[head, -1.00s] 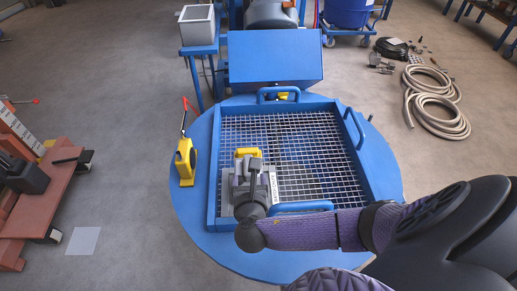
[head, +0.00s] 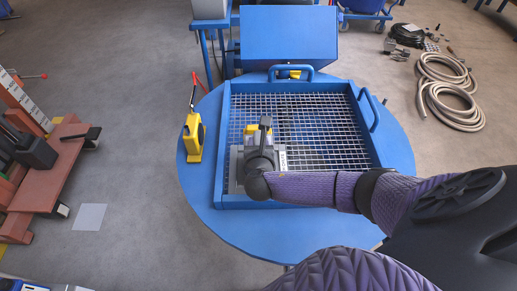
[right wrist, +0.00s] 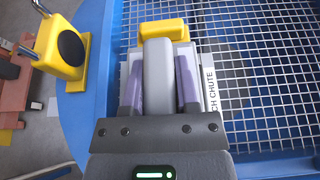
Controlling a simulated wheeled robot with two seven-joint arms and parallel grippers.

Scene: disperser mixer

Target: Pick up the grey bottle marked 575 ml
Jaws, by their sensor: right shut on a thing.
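My right gripper (head: 262,142) is over the near left part of the blue tray, its arm coming in from the right. My left gripper is not in view.
The tray (head: 222,150) has a wire mesh and blue handles, on a round blue table (head: 397,150). A label ending "CH CHUTE" (right wrist: 210,88) lies beside the fingers. A yellow device with a red lever (head: 194,138) stands left of the tray. A blue box (head: 288,38) is behind.

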